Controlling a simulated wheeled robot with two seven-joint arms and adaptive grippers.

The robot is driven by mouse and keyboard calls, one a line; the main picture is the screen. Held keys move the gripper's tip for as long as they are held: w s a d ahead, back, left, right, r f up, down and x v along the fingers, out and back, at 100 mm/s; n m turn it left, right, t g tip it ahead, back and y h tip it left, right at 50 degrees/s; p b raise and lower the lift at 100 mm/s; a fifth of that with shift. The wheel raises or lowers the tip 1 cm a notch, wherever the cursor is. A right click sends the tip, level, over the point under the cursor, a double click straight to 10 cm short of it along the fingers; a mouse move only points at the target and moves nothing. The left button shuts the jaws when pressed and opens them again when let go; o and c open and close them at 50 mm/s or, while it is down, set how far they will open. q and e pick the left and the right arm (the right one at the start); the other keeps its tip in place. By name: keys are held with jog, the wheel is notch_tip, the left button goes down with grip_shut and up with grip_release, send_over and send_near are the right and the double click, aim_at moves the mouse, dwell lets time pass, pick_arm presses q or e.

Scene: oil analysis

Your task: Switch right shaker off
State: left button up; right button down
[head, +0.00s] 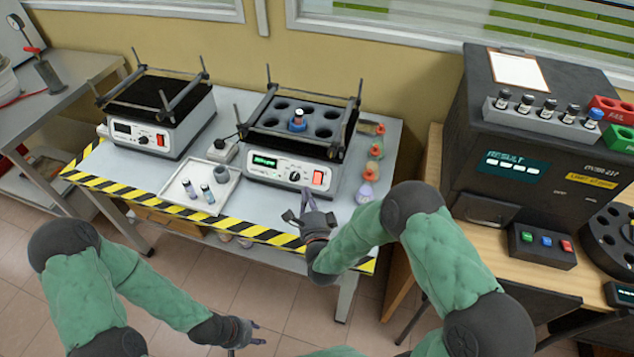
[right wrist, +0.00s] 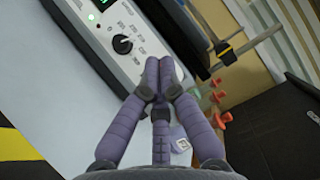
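The right shaker (head: 285,170) stands on the table with its green display (head: 265,161) lit. Its red power switch (head: 318,178) is at the right end of the front panel, beside the dial (head: 295,176). My right gripper (head: 306,200) is just in front of and below this panel. In the right wrist view its fingertips (right wrist: 159,72) are together with nothing between them, over the panel end right of the dial (right wrist: 122,45); the switch is hidden there. My left gripper (head: 260,333) is low in front of the table, its fingers apart and empty.
The left shaker (head: 160,120) stands further left, its display dark. Several small bottles (head: 374,150) line the table's right edge. A dark analyser (head: 500,150) stands on the right-hand table.

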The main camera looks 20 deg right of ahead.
aim_at(314, 178)
jog(key=shift+w+d+f+b, duration=0.65)
jog(key=shift+w+f+b, duration=0.15)
jog(key=shift+w+b, duration=0.15)
jog(key=shift+w+d+f+b, duration=0.65)
jog(key=shift+w+f+b, duration=0.2)
jog(key=shift+w, duration=0.15)
jog(key=shift+w+d+f+b, duration=0.65)
jog(key=shift+w+f+b, duration=0.15)
jog(key=shift+w+b, duration=0.15)
jog(key=shift+w+d+f+b, duration=0.2)
jog(key=shift+w+b, duration=0.05)
jog(key=shift+b, duration=0.25)
jog(key=shift+w+d+f+b, duration=0.15)
jog(key=shift+w+b, duration=0.05)
jog(key=shift+b, duration=0.1)
jog(key=shift+s, duration=0.1)
jog(key=shift+s+a+r+p, duration=0.3)
jog(key=shift+s+a+r, duration=0.05)
jog(key=shift+s+r, duration=0.05)
dwell(0.3)
